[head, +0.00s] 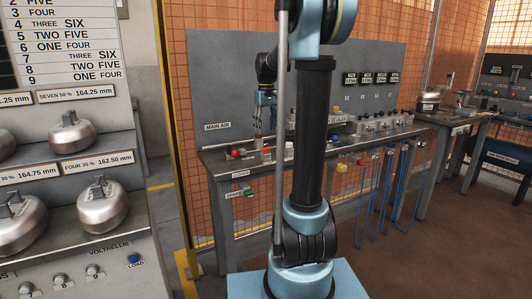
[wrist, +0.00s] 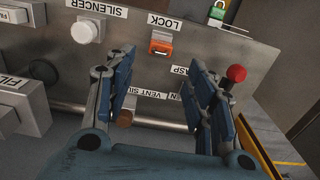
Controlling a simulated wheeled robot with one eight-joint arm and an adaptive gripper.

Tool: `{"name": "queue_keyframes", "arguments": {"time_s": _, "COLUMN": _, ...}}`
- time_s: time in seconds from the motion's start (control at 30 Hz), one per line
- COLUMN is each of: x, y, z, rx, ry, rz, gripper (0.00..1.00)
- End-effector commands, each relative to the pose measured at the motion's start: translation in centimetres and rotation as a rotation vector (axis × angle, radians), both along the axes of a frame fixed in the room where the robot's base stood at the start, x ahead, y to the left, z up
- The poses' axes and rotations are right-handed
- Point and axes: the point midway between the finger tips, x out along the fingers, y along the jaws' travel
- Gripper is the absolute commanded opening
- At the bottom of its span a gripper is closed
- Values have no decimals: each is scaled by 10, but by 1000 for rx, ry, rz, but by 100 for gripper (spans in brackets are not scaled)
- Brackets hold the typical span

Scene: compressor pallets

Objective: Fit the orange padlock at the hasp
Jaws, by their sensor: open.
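The orange padlock (wrist: 160,43) sits on the grey bench beside a "LOCK" label in the wrist view. It shows small on the bench (head: 266,154) in the head view. My gripper (wrist: 163,60) is open, its two blue fingers apart with nothing between them. The padlock appears just beyond the gap between the fingertips; I see no contact. In the head view my gripper (head: 265,125) points down over the bench's left part. A label ending in "ASP" (wrist: 181,70) is partly covered by the right finger. The hasp itself cannot be made out clearly.
A red knob (wrist: 236,73) stands right of the fingers and a white knob (wrist: 87,31) left of them. A pipe (wrist: 80,112) runs across near the fingers. Blue cords (head: 375,195) hang farther right.

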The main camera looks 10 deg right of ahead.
Motion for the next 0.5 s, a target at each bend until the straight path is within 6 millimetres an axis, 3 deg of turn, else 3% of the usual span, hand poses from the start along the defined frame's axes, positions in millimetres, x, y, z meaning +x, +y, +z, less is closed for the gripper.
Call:
{"name": "queue_keyframes", "arguments": {"time_s": 0.17, "x": 0, "y": 0, "z": -8, "rx": 0, "ry": 0, "rz": 0, "gripper": 50}}
{"name": "queue_keyframes", "arguments": {"time_s": 0.5, "x": 0, "y": 0, "z": -46, "rx": 0, "ry": 0, "rz": 0, "gripper": 50}}
